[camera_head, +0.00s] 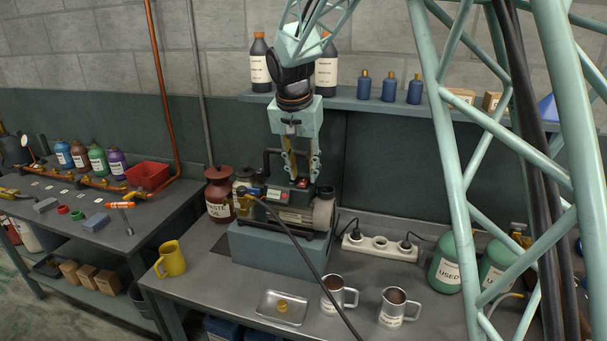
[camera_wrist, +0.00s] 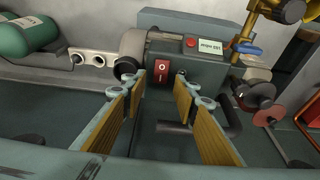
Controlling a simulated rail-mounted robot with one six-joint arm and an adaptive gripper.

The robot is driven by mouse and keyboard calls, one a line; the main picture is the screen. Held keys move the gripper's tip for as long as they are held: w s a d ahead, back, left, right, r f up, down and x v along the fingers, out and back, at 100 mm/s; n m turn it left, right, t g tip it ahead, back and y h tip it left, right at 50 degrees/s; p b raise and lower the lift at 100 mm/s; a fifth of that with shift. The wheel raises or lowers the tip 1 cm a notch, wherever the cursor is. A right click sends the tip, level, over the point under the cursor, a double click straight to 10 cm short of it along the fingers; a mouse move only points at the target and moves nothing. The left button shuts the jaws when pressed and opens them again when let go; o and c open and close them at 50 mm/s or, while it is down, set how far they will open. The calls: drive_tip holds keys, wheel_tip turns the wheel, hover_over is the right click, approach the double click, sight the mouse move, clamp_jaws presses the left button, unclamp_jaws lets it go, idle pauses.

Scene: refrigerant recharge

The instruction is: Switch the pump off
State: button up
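The pump (camera_head: 297,214) sits on a blue-grey block on the bench. In the wrist view its dark housing (camera_wrist: 200,66) bears a red rocker switch (camera_wrist: 162,72) with white O and I marks; I cannot tell which side is pressed. My gripper (camera_head: 301,180) points down over the pump from above. In the wrist view my gripper (camera_wrist: 161,82) is open and empty, its yellow-padded fingers standing left and right of the switch. I cannot tell whether a fingertip touches the pump.
A red button (camera_wrist: 191,42) and a blue-handled valve (camera_wrist: 246,50) are beside the switch. A dark hose (camera_head: 305,258) runs from the pump across the bench. A power strip (camera_head: 380,246), two mugs (camera_head: 337,294) and a metal tray (camera_head: 282,307) stand nearby. A bottle shelf is behind.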

sight(300, 190)
drive_tip(key=v, duration=1.1)
drive_tip(key=shift+s+d+r, duration=0.1)
drive_tip(key=shift+s, duration=0.05)
drive_tip(key=s+d+r+n, duration=0.1)
drive_tip(key=s+d+r, duration=0.2)
drive_tip(key=s+d, duration=0.8)
drive_tip(key=s+d+r, duration=0.4)
drive_tip(key=s+d, duration=0.2)
drive_tip(key=s, duration=0.8)
drive_tip(key=s+d+f, duration=0.2)
drive_tip(key=s, duration=0.7)
drive_tip(key=s+d+f+n+b, duration=0.1)
drive_tip(key=s+d+f, duration=0.2)
drive_tip(key=s, duration=0.6)
drive_tip(key=s+d+f+n, duration=0.1)
drive_tip(key=s+d+f, duration=0.1)
drive_tip(key=s, duration=0.7)
drive_tip(key=shift+d+f+t+y, duration=0.2)
drive_tip(key=shift+f+t+y, duration=0.2)
drive_tip(key=shift+f, duration=0.1)
